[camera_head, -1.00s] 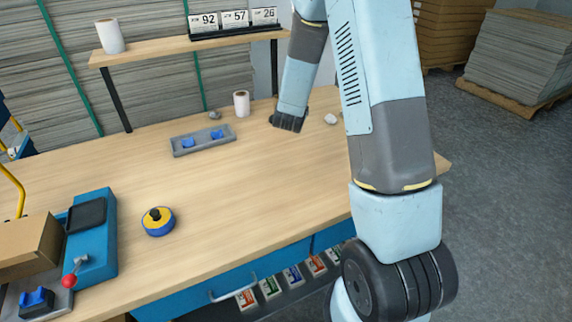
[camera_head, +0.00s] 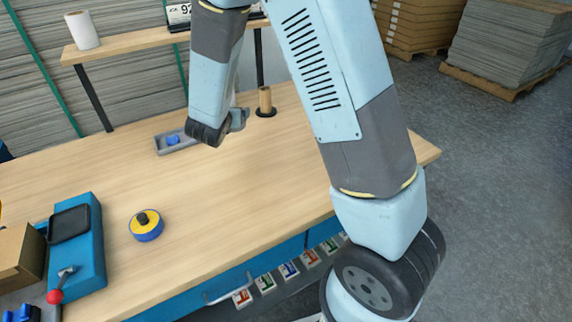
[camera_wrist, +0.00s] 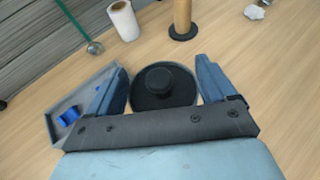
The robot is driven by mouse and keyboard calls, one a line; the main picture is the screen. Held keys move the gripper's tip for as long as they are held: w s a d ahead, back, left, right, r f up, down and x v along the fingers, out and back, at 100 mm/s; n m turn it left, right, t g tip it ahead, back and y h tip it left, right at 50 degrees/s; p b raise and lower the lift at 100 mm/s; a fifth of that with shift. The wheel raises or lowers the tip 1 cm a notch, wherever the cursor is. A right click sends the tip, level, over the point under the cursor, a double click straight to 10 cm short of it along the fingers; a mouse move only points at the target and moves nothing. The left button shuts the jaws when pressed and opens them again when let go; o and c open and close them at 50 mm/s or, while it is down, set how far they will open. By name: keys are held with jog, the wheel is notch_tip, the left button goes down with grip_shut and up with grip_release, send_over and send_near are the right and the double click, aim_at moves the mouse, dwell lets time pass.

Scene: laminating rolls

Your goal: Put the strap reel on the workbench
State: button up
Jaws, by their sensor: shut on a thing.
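My gripper (camera_wrist: 162,66) is shut on a dark round reel (camera_wrist: 178,97) with a black knob on top, its blue fingers on either side of the rim. This looks like the strap reel. It is over the workbench (camera_head: 215,195); I cannot tell whether it touches the top. In the head view my gripper (camera_head: 238,119) is near the back of the bench, mostly behind my wrist, and the reel is hardly visible. A yellow and blue reel (camera_head: 147,228) with a black knob lies at the front left of the bench.
A wooden post on a black base (camera_head: 265,102) stands just beyond my gripper. A grey tray (camera_wrist: 52,125) with a blue piece is at its left. A white roll (camera_wrist: 123,20) and a pale lump (camera_wrist: 254,12) are farther back. The bench middle is clear.

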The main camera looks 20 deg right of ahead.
jog(key=s+a, duration=0.8)
jog(key=s, duration=0.1)
jog(key=s+a+r+m+g+h, duration=0.1)
jog(key=s+a, duration=0.1)
jog(key=s, duration=1.1)
jog(key=s+a+r+m+h, duration=0.1)
jog(key=s+a, duration=0.2)
jog(key=s, duration=1.1)
jog(key=w+f, duration=0.2)
jog(key=w, duration=0.2)
jog(key=w+f, duration=0.3)
jog(key=w, duration=0.1)
jog(key=w+f, duration=0.3)
jog(key=w, duration=0.2)
jog(key=shift+a+f, duration=0.2)
jog(key=shift+a, duration=0.15)
jog(key=shift+w+f, duration=0.55)
jog(key=shift+f, duration=1.7)
jog(key=shift+f, duration=0.1)
jog(key=o, duration=1)
